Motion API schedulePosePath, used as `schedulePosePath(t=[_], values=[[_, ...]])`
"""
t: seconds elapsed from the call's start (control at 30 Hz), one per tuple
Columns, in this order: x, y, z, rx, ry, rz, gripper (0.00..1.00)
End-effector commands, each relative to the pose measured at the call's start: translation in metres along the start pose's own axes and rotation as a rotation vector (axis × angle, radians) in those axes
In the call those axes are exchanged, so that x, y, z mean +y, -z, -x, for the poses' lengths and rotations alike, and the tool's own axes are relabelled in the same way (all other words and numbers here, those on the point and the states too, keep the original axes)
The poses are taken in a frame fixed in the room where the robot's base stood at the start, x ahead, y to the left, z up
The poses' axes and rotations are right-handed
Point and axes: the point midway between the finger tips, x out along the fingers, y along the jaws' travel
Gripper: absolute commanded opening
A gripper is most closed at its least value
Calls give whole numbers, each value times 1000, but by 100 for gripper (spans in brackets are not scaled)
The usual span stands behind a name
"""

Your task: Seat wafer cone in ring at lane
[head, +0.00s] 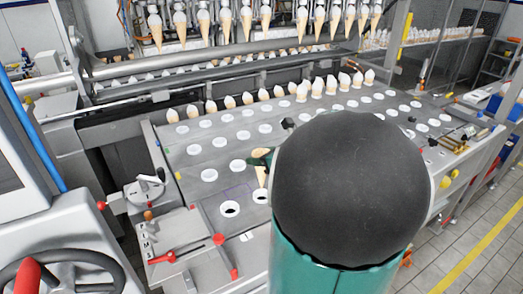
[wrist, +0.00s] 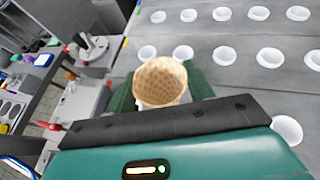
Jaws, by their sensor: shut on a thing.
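A tan wafer cone (wrist: 160,80) with a waffle pattern is held between the green fingers of my gripper (wrist: 161,86), its wide mouth facing the wrist camera. In the head view the cone (head: 261,176) points down close to a white ring (head: 261,197) with a dark hole, near the front edge of the plate. Whether its tip is inside the ring cannot be told. My gripper (head: 263,160) is partly hidden behind my arm there. Another dark-holed ring (head: 229,209) lies to its left. In the wrist view the cone hides what is directly below it.
The grey plate (head: 220,145) carries rows of white rings. A row of filled cones (head: 247,98) stands along its back, and more cones hang from the machine (head: 250,20) behind. A red-handled lever panel (head: 178,245) sits front left. My arm covers the plate's right middle.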

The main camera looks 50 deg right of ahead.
Motion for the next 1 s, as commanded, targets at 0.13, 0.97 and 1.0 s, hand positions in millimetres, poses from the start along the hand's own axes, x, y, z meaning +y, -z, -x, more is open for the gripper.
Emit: schedulePosePath(t=[0.13, 0.97, 1.0], values=[[0, 10, -6, 1, -1, -2, 43], [0, 64, -34, 2, -2, -2, 43], [0, 66, -35, 1, -2, -2, 43]])
